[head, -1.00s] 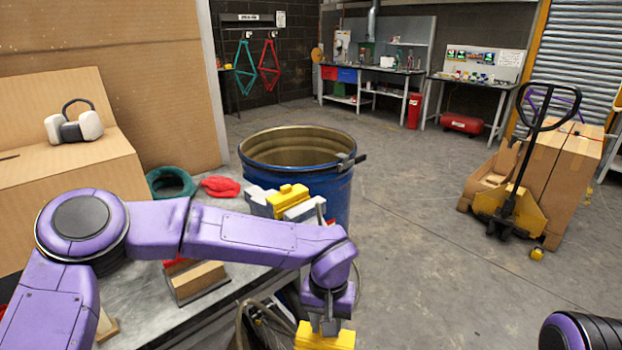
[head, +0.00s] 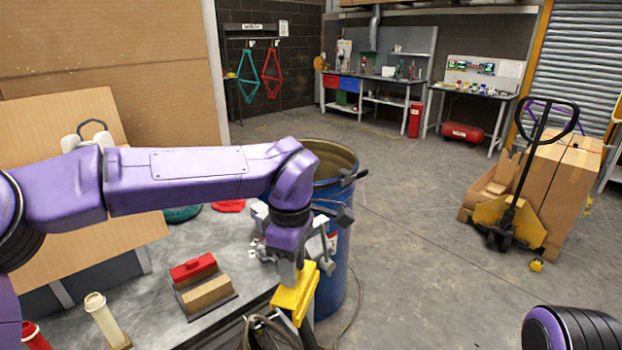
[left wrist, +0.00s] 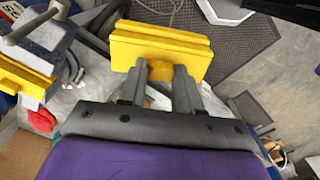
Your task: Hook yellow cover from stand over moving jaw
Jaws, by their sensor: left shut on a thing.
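My left gripper (head: 287,268) is shut on a yellow cover (head: 296,294) and holds it at the front edge of the bench. In the left wrist view, the cover (left wrist: 165,46) lies crosswise between the fingertips (left wrist: 158,84). A grey-blue vise (left wrist: 48,42) stands to the left in that view, apart from the held cover. Another yellow cover (left wrist: 22,78) sits on one of its jaws. In the head view the vise (head: 260,216) is mostly hidden behind my left wrist. I cannot make out the moving jaw or the stand clearly. My right gripper is out of view.
The bench (head: 168,318) carries a red-and-tan block (head: 205,285) and a cream cylinder (head: 103,318). A blue drum (head: 333,275) stands close behind the vise. A tilted board (head: 90,240) is at left.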

